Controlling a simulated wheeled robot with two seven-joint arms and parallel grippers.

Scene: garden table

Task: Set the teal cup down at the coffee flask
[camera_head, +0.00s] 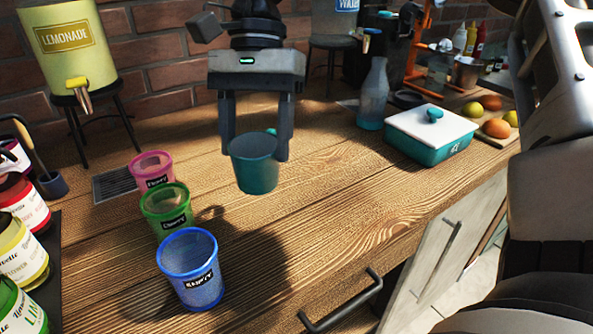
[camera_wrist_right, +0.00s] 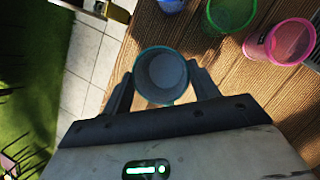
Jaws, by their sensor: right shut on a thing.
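The teal cup (camera_head: 254,168) is upright and held above the wooden table, with a shadow below it in the head view. My right gripper (camera_head: 256,143) is shut on it, one finger on each side. In the right wrist view the cup (camera_wrist_right: 162,78) shows its open top between the fingers, and its inside looks empty. A grey bottle-shaped flask with a teal base (camera_head: 373,95) stands further back to the right, apart from the cup. I cannot tell whether it is the coffee flask. My left gripper is not in view.
Pink (camera_head: 152,170), green (camera_head: 167,210) and blue (camera_head: 192,270) cups stand left of the held cup. A teal box with a white lid (camera_head: 430,130) stands right of the flask. A lemonade dispenser (camera_head: 68,45) is back left. The table's middle is clear.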

